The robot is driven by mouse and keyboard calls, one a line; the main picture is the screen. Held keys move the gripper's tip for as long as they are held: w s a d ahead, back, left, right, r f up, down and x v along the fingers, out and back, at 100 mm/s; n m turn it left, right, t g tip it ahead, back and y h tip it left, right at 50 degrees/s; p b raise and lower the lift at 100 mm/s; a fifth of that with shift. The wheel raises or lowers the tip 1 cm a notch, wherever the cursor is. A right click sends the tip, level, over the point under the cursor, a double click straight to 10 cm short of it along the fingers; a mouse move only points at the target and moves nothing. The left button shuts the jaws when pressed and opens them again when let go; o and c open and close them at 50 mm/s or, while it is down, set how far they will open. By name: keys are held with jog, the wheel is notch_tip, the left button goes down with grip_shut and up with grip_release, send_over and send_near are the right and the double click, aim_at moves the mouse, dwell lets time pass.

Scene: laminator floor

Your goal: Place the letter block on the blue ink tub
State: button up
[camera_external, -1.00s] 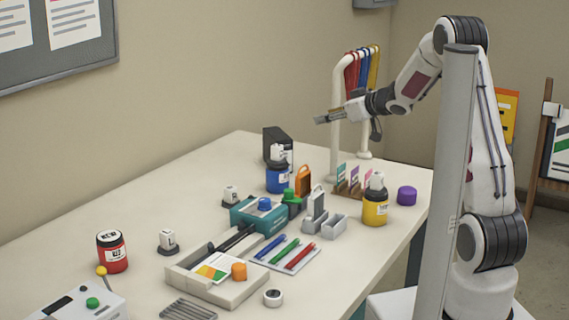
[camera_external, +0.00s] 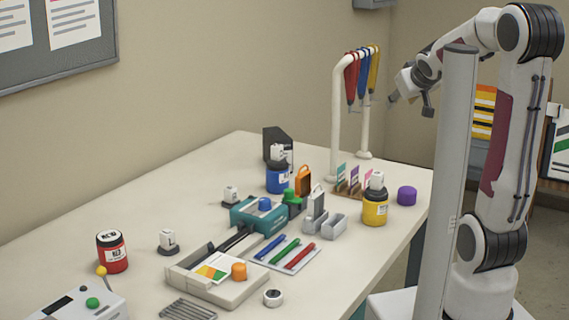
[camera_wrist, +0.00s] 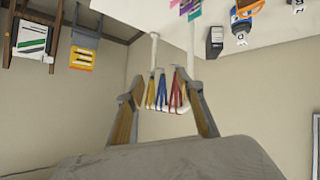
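A white letter block (camera_external: 277,152) stands on top of the dark-lidded blue ink tub (camera_external: 277,180) at the back of the table. The block (camera_wrist: 241,41) and part of the tub (camera_wrist: 239,25) also show upside down in the wrist view. Other white letter blocks sit on the yellow tub (camera_external: 375,211) and on two small dark stands at the left. Their letters are too small to read surely. My gripper (camera_external: 392,99) is in the air right of the strap rack, well away from the tubs. In the wrist view its fingers (camera_wrist: 164,108) are wide apart, with nothing held.
A white rack with red, blue and yellow straps (camera_external: 363,78) stands at the table's back right. A red tub (camera_external: 112,253), a laminator (camera_external: 258,216), a pen tray (camera_external: 288,255) and a purple cylinder (camera_external: 407,195) also stand on the table. The left rear tabletop is clear.

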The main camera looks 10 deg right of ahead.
jog(key=s+a+f+g, duration=0.1)
jog(key=s+f+g, duration=0.1)
jog(key=s, duration=1.2)
jog(key=s+a+f+m+g+y, duration=0.1)
jog(key=s+f, duration=0.4)
jog(key=s, duration=0.9)
jog(key=shift+s+a+m+g, duration=0.25)
jog(key=shift+a+g, duration=0.35)
jog(key=shift+g, duration=0.6)
